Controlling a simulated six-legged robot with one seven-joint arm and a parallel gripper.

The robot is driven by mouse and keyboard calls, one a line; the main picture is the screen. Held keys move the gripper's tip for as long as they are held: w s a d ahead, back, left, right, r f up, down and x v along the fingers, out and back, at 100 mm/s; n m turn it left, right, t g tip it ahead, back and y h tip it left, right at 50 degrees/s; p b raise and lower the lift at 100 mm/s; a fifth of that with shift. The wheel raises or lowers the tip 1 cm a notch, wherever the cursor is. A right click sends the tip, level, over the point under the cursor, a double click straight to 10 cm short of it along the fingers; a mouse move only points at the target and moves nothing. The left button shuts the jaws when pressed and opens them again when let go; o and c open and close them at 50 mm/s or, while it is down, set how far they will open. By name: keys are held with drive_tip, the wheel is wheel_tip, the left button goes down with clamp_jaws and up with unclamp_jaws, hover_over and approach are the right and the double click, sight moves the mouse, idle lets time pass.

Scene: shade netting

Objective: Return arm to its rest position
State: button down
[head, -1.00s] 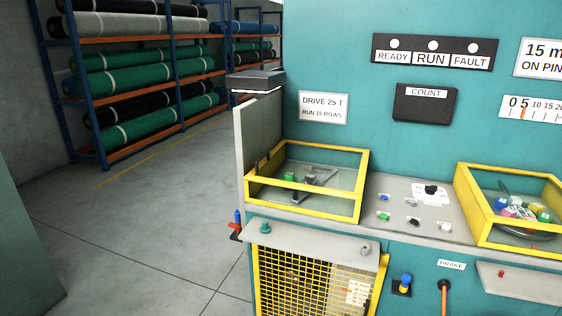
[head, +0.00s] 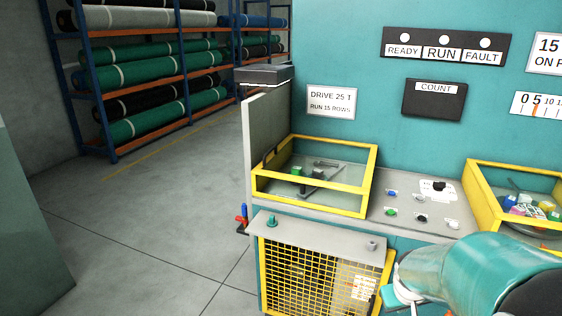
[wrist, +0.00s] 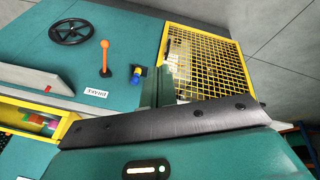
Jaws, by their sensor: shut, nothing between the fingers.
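My arm (head: 455,270), teal with dark parts, shows at the lower right of the head view, in front of the machine's lower panel. My gripper (wrist: 158,88) shows in the wrist view as greenish fingers beyond a dark bar. The fingers are together with nothing between them. They point toward the machine front, between the blue knob (wrist: 136,74) and the yellow mesh guard (wrist: 207,65). I cannot tell the exact distance to either. In the head view the fingers cannot be made out.
The teal machine bears a yellow-framed box (head: 312,212), a control panel with buttons (head: 405,213) and a yellow bin (head: 484,205) of coloured items. An orange lever (wrist: 104,58) and a handwheel (wrist: 72,31) show in the wrist view. Floor (head: 130,235) at left is clear; rolls fill the rack (head: 105,105).

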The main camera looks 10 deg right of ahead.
drive_tip(key=s+a+r+y, duration=0.1)
drive_tip(key=s+a+r, duration=0.2)
drive_tip(key=a+r, duration=0.2)
drive_tip(key=s+a+r+t+y, duration=0.1)
drive_tip(key=s+a+r, duration=0.3)
drive_tip(key=a, duration=0.4)
drive_tip(key=s+a+r+n+t, duration=0.1)
drive_tip(key=s+a+r, duration=0.2)
drive_tip(key=a+r, duration=0.3)
drive_tip(key=shift+s+a+r+y, duration=0.25)
drive_tip(key=shift+a+y, duration=0.15)
drive_tip(key=shift+a, duration=0.4)
drive_tip(key=shift+d, duration=0.2)
